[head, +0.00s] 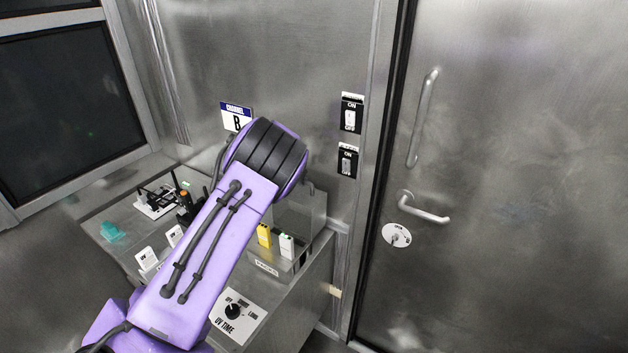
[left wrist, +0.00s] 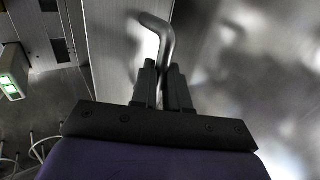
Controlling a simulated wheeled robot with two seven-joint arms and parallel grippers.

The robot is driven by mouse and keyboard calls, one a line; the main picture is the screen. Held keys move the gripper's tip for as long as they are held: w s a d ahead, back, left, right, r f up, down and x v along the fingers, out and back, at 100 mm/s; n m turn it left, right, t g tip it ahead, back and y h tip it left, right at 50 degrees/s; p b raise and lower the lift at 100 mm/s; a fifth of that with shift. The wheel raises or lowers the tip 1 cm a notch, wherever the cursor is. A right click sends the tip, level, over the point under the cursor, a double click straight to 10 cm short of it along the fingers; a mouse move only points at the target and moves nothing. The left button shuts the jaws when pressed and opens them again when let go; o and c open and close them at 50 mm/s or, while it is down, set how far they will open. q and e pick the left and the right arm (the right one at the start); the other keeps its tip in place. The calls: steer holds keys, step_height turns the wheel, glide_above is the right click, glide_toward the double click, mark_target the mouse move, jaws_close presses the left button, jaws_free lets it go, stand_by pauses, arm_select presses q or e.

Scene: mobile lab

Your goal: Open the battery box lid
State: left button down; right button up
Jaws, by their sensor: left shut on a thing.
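A metal box (head: 308,222) stands on the right part of the bench, with a yellow battery-like block (head: 264,235) and a white one (head: 286,246) at its front. A small label (head: 266,268) is on the bench before it. My purple left arm reaches over the bench and covers part of the box. In the left wrist view my left gripper (left wrist: 162,88) is shut on a bent metal handle (left wrist: 160,38), beside a pale metal panel (left wrist: 112,45). In the head view its fingers are hidden behind the wrist. I cannot tell the lid's position. My right gripper is out of view.
The bench also holds a small black-and-white device (head: 158,198), a teal object (head: 112,232), white cards (head: 147,258) and a UV TIME dial (head: 233,312). Wall switches (head: 348,120) and a door (head: 500,150) with handles stand to the right.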

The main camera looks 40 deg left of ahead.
arm_select(q)
steer(key=shift+s+d+f, duration=0.1)
steer(key=shift+d+f, duration=0.05)
steer(key=shift+f, duration=0.45)
steer(key=c, duration=1.2)
jaws_free()
steer(key=shift+c, duration=0.2)
steer(key=shift+w, duration=0.2)
steer(key=shift+r, duration=0.2)
